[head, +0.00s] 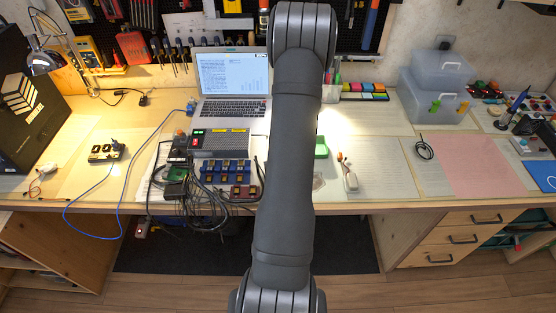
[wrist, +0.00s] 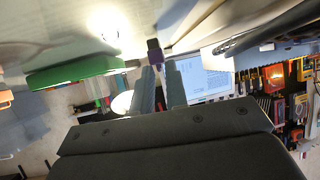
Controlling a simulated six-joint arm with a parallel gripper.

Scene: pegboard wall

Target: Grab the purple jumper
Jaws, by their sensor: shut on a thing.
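In the wrist view, the purple jumper (wrist: 155,50) is a small dark purple piece at the tips of my gripper's two grey fingers. My gripper (wrist: 158,70) is shut on it. The jumper shows above the fingertips, against the pale tabletop. In the head view, my own arm covers the middle of the bench, and both my gripper and the jumper are hidden behind it.
A laptop (head: 232,82) stands open behind a grey box (head: 222,143), blue modules (head: 225,170) and tangled cables. A green block (head: 321,147) lies right of my arm. Clear bins (head: 436,85) stand at the back right. A pink sheet (head: 480,165) is bare.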

